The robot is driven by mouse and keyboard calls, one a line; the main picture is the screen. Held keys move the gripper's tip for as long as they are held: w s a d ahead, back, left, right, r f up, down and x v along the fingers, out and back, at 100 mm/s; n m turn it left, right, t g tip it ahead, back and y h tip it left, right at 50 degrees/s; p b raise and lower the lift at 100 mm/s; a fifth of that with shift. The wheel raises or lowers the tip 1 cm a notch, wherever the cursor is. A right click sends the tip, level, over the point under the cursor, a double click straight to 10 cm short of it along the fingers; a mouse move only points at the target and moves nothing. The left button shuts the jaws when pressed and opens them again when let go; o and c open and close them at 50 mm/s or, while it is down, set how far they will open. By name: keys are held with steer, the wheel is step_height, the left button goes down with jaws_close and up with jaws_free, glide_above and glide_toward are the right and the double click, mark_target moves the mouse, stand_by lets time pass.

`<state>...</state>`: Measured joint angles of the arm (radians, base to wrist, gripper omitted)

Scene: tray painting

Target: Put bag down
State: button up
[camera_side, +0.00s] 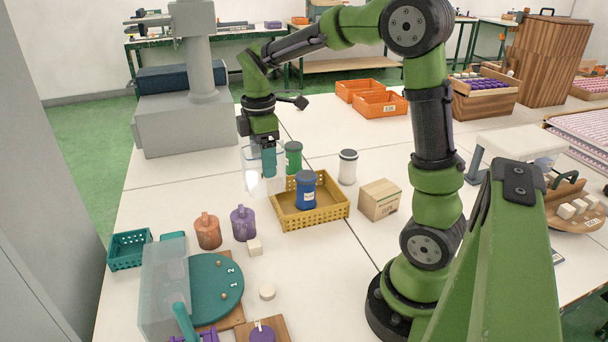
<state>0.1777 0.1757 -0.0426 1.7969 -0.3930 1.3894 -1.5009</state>
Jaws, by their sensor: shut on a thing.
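My gripper (268,166) points down at the left of the yellow basket. It is shut on a clear, whitish bag (254,183), which shows around and below the fingers. The bag is see-through, so its outline is faint. Its lower right edge overlaps the basket's left side in the picture. I cannot tell whether its bottom touches the table.
The yellow basket (317,217) holds a blue jar (306,190). A green jar (293,158), a white jar (347,168) and a cardboard box (380,200) stand near it. Orange (208,231) and purple (243,223) jugs stand in front.

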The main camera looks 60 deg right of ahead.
steer(key=w+d+f+m, duration=0.1)
steer(key=w+d+f, duration=0.15)
steer(key=w, duration=0.65)
steer(key=w+d+f, duration=0.1)
steer(key=w+d, duration=0.3)
steer(key=w, duration=0.4)
step_height(320, 180, down, 10)
steer(key=shift+w+a+r, duration=0.1)
steer(key=shift+w+r, duration=0.05)
steer(key=shift+r, duration=0.05)
steer(key=shift+f, duration=0.1)
steer(key=o, duration=1)
